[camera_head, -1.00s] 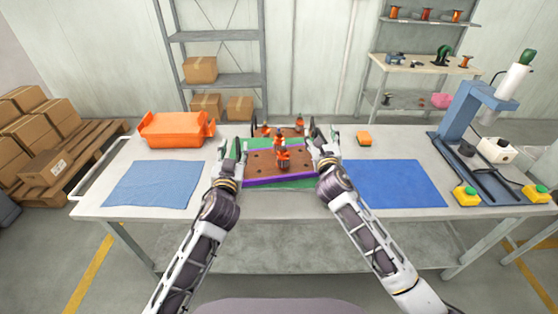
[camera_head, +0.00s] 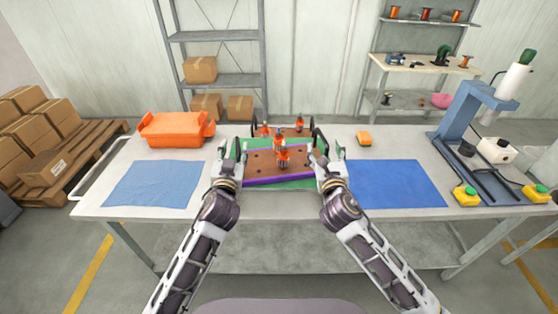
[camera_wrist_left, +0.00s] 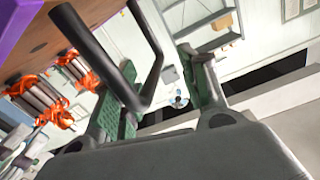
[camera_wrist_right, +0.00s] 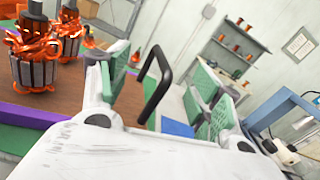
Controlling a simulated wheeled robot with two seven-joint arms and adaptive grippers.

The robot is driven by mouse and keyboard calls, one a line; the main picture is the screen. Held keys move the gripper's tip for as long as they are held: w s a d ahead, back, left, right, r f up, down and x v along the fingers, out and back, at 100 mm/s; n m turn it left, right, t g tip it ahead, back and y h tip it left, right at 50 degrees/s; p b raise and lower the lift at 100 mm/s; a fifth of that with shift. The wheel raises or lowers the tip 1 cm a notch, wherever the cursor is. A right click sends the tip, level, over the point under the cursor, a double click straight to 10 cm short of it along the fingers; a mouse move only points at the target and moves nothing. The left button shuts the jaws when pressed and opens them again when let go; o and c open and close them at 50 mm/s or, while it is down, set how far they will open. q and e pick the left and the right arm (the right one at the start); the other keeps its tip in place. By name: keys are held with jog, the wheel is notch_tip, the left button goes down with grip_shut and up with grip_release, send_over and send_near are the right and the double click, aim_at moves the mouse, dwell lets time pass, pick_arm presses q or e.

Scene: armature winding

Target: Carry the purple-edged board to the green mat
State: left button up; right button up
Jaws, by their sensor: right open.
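The purple-edged board (camera_head: 262,168) has a brown, holed top and lies on the green mat (camera_head: 238,187), slightly skewed to it. Orange-and-grey armatures (camera_head: 283,158) stand on it. My left gripper (camera_head: 231,150) is at the board's left side; in the left wrist view its fingers (camera_wrist_left: 165,95) are spread, with a black handle (camera_wrist_left: 135,95) by them. My right gripper (camera_head: 329,150) is at the right side; its fingers (camera_wrist_right: 160,105) are apart around another black handle (camera_wrist_right: 158,88), with gaps showing. Much of the mat is hidden under the board.
A blue cloth (camera_head: 153,185) lies left and a blue mat (camera_head: 395,183) right. A blue press (camera_head: 465,105) and yellow buttons occupy the right end.

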jog(key=shift+s, duration=1.95)
pick_arm(q)
jog(key=o, duration=0.5)
pick_arm(e)
jog(key=o, duration=0.5)
jog(key=shift+c, duration=0.2)
pick_arm(q)
jog(key=shift+s+b, duration=0.35)
jog(key=shift+s, duration=2.65)
pick_arm(e)
jog(key=shift+f, duration=0.3)
pick_arm(q)
jog(key=shift+r, duration=0.1)
pick_arm(e)
jog(key=shift+r, duration=0.1)
pick_arm(q)
notch_tip(320, 180, up, 7)
jog(key=s+a+p, duration=0.1)
jog(key=a+p, duration=0.1)
jog(key=p, duration=0.4)
jog(key=shift+a+p, duration=0.3)
jog(key=shift+a, duration=0.1)
pick_arm(e)
notch_tip(320, 180, up, 6)
jog(key=shift+r, duration=0.2)
pick_arm(q)
jog(key=shift+r+p, duration=0.25)
jog(key=shift+p, duration=0.1)
pick_arm(e)
jog(key=shift+s, duration=1.1)
